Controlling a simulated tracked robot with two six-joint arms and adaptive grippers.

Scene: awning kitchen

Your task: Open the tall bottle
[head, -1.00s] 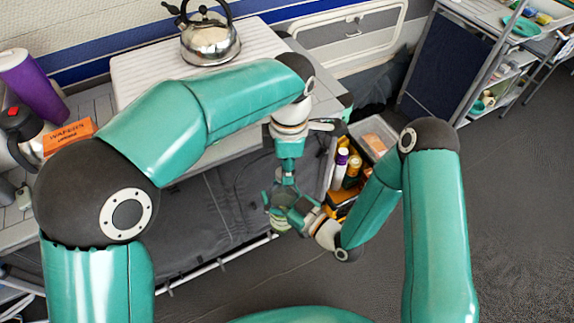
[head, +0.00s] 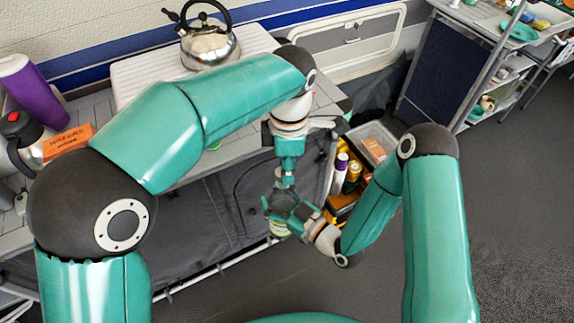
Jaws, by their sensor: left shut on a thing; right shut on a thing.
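My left gripper (head: 285,182) points straight down in front of the grey counter. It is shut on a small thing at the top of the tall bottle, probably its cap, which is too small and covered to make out. My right gripper (head: 281,205) comes in from the right just below it and is shut around the tall bottle (head: 279,229). Only a pale green lower part of the bottle shows under the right gripper. The bottle is held in the air, roughly upright. I cannot tell whether cap and bottle are apart.
A kettle (head: 208,46) stands on the white ribbed board at the back. A purple cup (head: 38,94) and an orange wafers box (head: 68,142) stand at the left. A crate with several bottles (head: 340,172) is right of the grippers. A shelf cart stands far right. Floor in front is clear.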

